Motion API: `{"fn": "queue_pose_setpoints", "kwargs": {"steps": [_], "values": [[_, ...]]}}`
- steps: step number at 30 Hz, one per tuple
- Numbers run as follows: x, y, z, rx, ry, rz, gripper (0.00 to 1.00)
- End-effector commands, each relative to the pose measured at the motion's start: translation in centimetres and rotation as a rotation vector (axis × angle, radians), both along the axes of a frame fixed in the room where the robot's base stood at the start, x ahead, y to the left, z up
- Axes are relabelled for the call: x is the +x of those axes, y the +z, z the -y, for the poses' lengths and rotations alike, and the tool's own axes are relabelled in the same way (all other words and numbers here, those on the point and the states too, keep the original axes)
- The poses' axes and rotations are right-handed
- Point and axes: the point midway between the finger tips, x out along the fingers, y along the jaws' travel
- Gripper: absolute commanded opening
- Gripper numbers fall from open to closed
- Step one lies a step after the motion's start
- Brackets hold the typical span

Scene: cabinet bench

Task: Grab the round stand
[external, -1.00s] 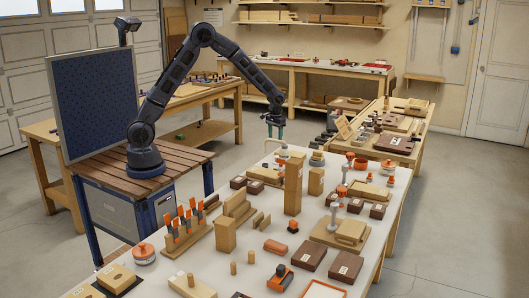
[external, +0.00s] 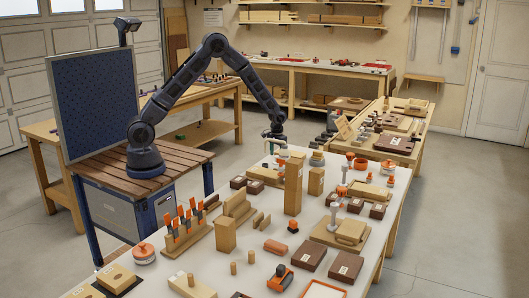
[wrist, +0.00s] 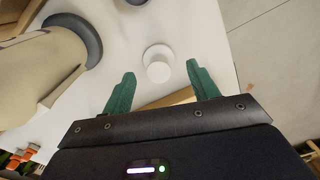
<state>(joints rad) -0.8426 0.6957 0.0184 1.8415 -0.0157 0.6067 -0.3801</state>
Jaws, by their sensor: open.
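A white round stand (wrist: 158,65), with a wider disc base and a narrower round top, sits on the white bench top in the wrist view. It lies between and beyond the tips of my gripper (wrist: 159,73). The two green fingers are apart, with nothing held. In the external view my gripper (external: 275,137) hangs low over the far left end of the bench. A small pale round piece (external: 283,153) shows just below it. I cannot tell the exact gap between fingers and stand.
A large beige piece with a grey round rim (wrist: 80,25) stands close on the left in the wrist view. A tall wooden block (external: 293,188) stands nearby in the external view. The bench (external: 262,238) is crowded. Bare floor lies beyond the bench edge at right in the wrist view.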

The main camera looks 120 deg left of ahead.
Motion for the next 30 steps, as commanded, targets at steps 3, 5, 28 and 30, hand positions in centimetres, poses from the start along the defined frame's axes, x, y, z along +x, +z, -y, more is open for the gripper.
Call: {"fn": "queue_pose_setpoints", "kwargs": {"steps": [3, 5, 28, 30], "values": [[0.2, -1.8, -0.1, -0.001, 0.001, 0.0, 0.59], [0.2, -2.4, -0.1, -0.001, 0.001, 0.001, 0.59], [0.2, -3.0, -0.1, 0.0, 0.001, 0.0, 0.06], [0.2, -3.0, -0.1, -0.001, 0.001, 0.0, 0.06]]}}
